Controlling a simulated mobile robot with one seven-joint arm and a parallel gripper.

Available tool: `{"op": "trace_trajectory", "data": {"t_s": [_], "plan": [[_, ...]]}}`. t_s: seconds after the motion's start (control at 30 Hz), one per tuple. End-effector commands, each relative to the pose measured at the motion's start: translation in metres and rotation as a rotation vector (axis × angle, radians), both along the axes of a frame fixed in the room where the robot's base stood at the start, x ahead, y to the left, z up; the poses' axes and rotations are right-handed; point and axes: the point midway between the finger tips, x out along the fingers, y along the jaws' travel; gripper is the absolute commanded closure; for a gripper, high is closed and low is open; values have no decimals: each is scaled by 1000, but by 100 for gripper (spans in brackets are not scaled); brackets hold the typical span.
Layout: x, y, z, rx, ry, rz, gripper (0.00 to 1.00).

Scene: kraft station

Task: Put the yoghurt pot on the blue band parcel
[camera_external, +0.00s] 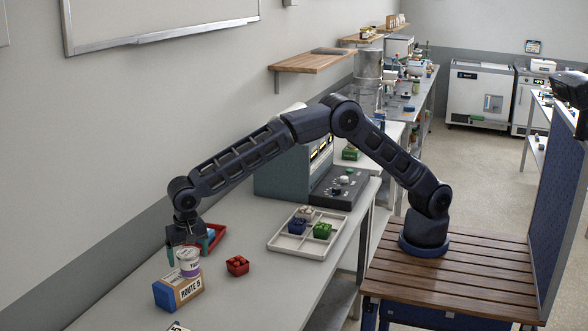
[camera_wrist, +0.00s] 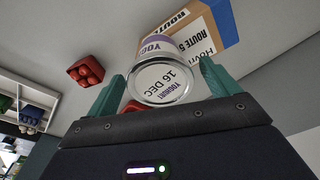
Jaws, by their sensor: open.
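The yoghurt pot (camera_external: 188,262) is white and purple with a pale lid. In the external view it is upright and seems to stand on top of the parcel; its base contact is hard to make out. The brown parcel (camera_external: 190,289) has a blue band and a "ROUTE 5" label, and lies on the grey bench. My gripper (camera_external: 186,249) is open just above the pot, pointing down. In the wrist view the pot's lid (camera_wrist: 161,82), marked "16 DEC", sits between the teal fingers (camera_wrist: 162,74), with gaps beside it. The parcel (camera_wrist: 200,30) shows beyond.
A red block (camera_external: 237,266) lies on the bench right of the parcel. A red tray (camera_external: 219,234) is behind my gripper. A white divided tray (camera_external: 286,243) with coloured blocks stands further right, near a grey machine (camera_external: 283,175). The bench between them is mostly clear.

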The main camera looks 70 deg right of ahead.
Motion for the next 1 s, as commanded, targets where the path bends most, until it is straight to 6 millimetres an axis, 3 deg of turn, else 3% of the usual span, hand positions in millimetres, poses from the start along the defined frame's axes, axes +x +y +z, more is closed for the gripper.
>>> {"op": "trace_trajectory", "data": {"t_s": [0.27, 0.7, 1.0], "plan": [[-1, 1, 13, 2, -1, 0, 12], [-9, 6, 92, 1, -2, 0, 12], [-12, 8, 120, 0, 0, 0, 12]]}}
